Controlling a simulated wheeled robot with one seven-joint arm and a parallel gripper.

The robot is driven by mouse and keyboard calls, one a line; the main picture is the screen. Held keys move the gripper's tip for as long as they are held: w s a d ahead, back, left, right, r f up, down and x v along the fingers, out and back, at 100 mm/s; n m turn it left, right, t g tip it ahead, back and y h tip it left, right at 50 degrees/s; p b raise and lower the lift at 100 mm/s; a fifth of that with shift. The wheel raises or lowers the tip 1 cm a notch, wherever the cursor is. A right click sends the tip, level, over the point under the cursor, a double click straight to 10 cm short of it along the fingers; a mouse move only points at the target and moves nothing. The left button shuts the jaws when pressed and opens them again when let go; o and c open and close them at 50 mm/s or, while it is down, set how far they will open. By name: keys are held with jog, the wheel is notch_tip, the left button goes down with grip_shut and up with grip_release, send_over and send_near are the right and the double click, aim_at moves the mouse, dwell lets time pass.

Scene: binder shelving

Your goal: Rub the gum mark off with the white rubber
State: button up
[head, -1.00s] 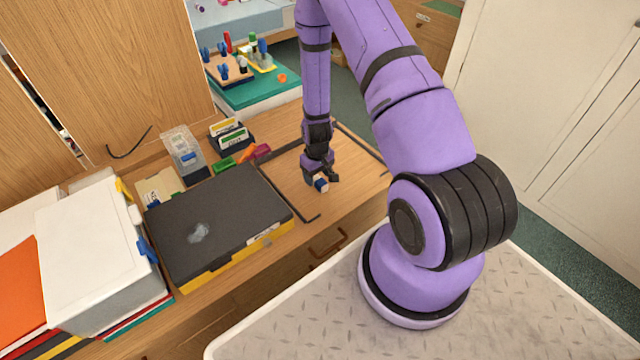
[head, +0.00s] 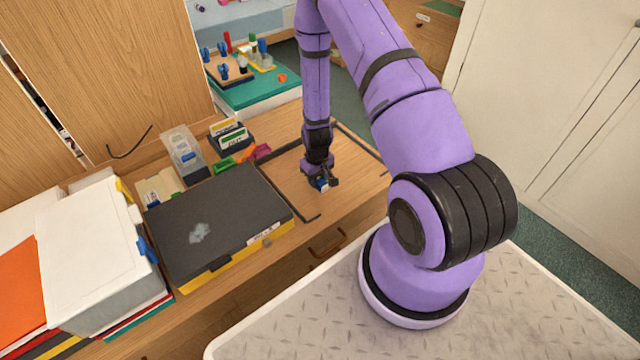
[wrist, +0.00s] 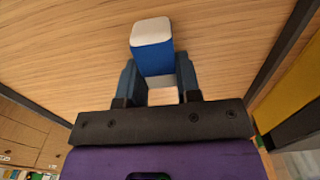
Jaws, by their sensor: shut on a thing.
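The white rubber (wrist: 151,31) has a blue sleeve and shows large in the wrist view. My gripper (wrist: 158,84) is shut on it, with one finger on each side of the sleeve. In the head view my gripper (head: 322,181) holds the rubber (head: 321,186) low over the bare wood inside the dark frame; whether it touches the wood I cannot tell. The gum mark (head: 199,233) is a pale grey smear on the dark lid of the flat black and yellow box (head: 215,205), left of my gripper and apart from it.
A white label (head: 266,232) is on the box's near right edge. Stacked white box and folders (head: 95,240) stand to its left. Card holders (head: 232,138), a clear case (head: 183,152) and small coloured pieces (head: 240,158) lie behind. Dark strips (head: 360,148) border the bare wood.

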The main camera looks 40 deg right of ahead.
jog(key=shift+r, duration=2.5)
jog(key=shift+r, duration=0.1)
jog(key=shift+r, duration=0.65)
notch_tip(320, 180, up, 8)
jog(key=w+a, duration=0.2)
jog(key=a, duration=3.6)
jog(key=shift+f, duration=2.85)
